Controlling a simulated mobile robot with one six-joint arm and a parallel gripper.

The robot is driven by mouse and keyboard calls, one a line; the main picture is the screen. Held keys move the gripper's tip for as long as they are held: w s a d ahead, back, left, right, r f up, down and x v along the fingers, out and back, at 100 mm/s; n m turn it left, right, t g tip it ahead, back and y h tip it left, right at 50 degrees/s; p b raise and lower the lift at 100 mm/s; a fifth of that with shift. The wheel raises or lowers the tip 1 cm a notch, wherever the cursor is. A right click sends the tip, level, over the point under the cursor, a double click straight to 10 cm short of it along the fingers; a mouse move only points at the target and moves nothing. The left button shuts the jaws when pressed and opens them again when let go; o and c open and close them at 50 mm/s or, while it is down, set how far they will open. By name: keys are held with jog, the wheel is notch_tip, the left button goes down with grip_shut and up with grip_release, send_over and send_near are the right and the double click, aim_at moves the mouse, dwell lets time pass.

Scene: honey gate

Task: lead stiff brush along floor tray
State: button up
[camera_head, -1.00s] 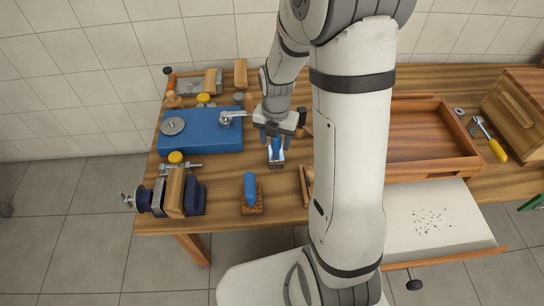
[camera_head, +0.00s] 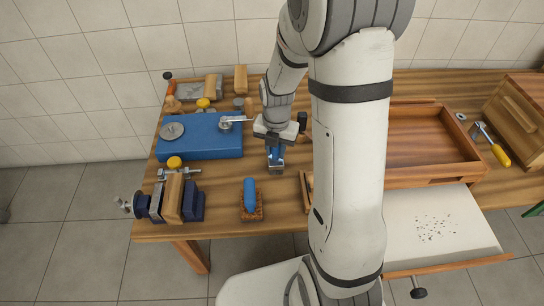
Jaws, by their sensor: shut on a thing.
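A brush-like tool (camera_head: 250,206) with a blue handle and a brown, bristly-looking base stands on the bench near the front edge. Whether the held tool touches the bench is hard to tell. A pale tray (camera_head: 405,248) with a wooden front edge sticks out at the right front, dark specks scattered on it. My arm hides its left part.
A shallow wooden box (camera_head: 430,150) lies behind the pale tray. A vise (camera_head: 172,200), a blue plate (camera_head: 205,138) and small parts crowd the bench's left. A yellow-handled tool (camera_head: 495,150) and a wooden case (camera_head: 515,115) stand right. Bench around the brush-like tool is clear.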

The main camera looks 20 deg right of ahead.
grip_shut()
jog(key=shift+r, duration=0.1)
jog(key=shift+s+r+p, duration=0.15)
jog(key=shift+r+p, duration=2.6)
jog(key=shift+r, duration=0.65)
jog(key=shift+r+p, duration=1.9)
jog(key=shift+r, duration=0.6)
